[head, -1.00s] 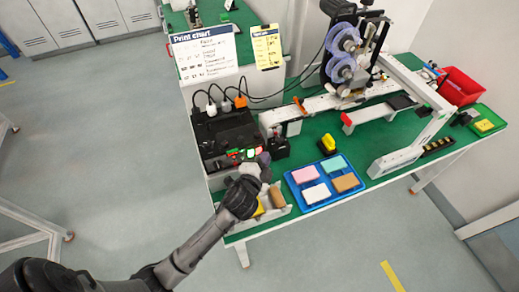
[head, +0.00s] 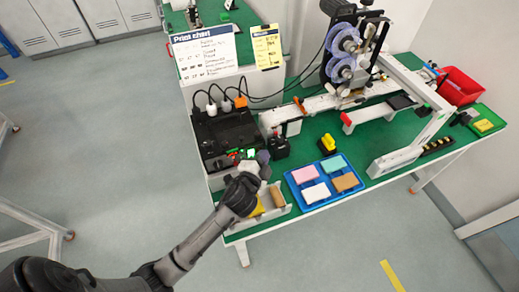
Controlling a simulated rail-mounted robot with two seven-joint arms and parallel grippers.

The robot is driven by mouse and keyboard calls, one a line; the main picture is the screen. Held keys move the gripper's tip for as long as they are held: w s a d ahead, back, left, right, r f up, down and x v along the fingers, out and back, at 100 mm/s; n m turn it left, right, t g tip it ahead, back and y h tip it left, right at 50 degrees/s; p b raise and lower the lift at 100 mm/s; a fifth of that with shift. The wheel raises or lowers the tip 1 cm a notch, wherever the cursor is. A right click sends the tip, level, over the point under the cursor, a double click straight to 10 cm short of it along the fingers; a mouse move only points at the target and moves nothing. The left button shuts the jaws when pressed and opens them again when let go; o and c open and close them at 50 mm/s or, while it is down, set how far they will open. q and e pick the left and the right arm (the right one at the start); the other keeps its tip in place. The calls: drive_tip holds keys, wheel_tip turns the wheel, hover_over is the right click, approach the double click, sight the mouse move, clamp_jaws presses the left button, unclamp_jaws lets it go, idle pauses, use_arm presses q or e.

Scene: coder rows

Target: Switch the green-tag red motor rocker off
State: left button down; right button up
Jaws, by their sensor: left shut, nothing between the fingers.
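A black control box (head: 223,133) stands at the left end of the green table, with plugs and cables along its back. On its front edge I see a red rocker (head: 234,157) and a small bright green spot (head: 250,152); which tag belongs to which rocker is too small to tell. My left gripper (head: 255,162) is at the box's front right corner, its fingers shut and empty, close beside the green spot. Whether it touches a rocker I cannot tell. The gripper partly hides the box's front. My right gripper is not in view.
A blue tray (head: 298,200) with several coloured blocks lies right of my gripper. A printing machine with a conveyor (head: 322,102) fills the table's middle. A red bin (head: 459,84) stands at the far right.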

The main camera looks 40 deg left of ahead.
use_arm(q)
drive_tip(key=shift+s+d, duration=0.1)
drive_tip(key=shift+d, duration=0.05)
drive_tip(key=shift+s+d+f, duration=0.1)
drive_tip(key=shift+s+d, duration=0.2)
drive_tip(key=shift+d, duration=0.25)
drive_tip(key=shift+s+d+f, duration=0.15)
drive_tip(key=shift+s+d, duration=0.3)
drive_tip(key=shift+d, duration=0.25)
drive_tip(key=shift+s+d+f, duration=0.1)
drive_tip(key=shift+s+d, duration=0.3)
drive_tip(key=shift+d, duration=0.3)
drive_tip(key=shift+s+d+f, duration=0.15)
drive_tip(key=shift+s+d, duration=0.3)
drive_tip(key=shift+d, duration=0.25)
